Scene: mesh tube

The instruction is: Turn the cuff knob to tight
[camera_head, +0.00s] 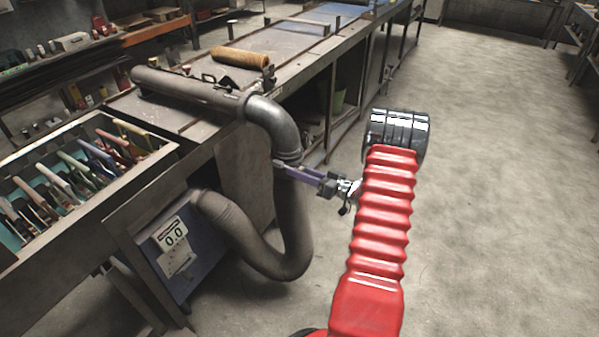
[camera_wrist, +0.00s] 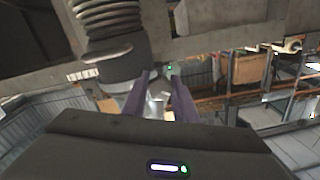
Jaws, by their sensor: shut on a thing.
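My gripper (camera_head: 279,165) reaches left to the cuff (camera_head: 288,156), where the grey metal elbow pipe (camera_head: 272,117) meets the dark flexible hose (camera_head: 293,215). In the wrist view, the two purple fingers of my gripper (camera_wrist: 161,78) come close together at their tips, beside the dark cuff (camera_wrist: 118,62) and ribbed hose (camera_wrist: 105,14). They are shut on the cuff knob, which the fingers largely hide. A small green mark (camera_wrist: 169,68) shows by the fingertips. I cannot read the knob's setting.
A blue box with a display reading 0.0 (camera_head: 173,238) stands below the bench, at the hose's lower end. A brown mesh tube (camera_head: 240,57) lies on the bench behind the pipe. A tool tray (camera_head: 165,150) is at left. The floor at right (camera_head: 500,200) is clear.

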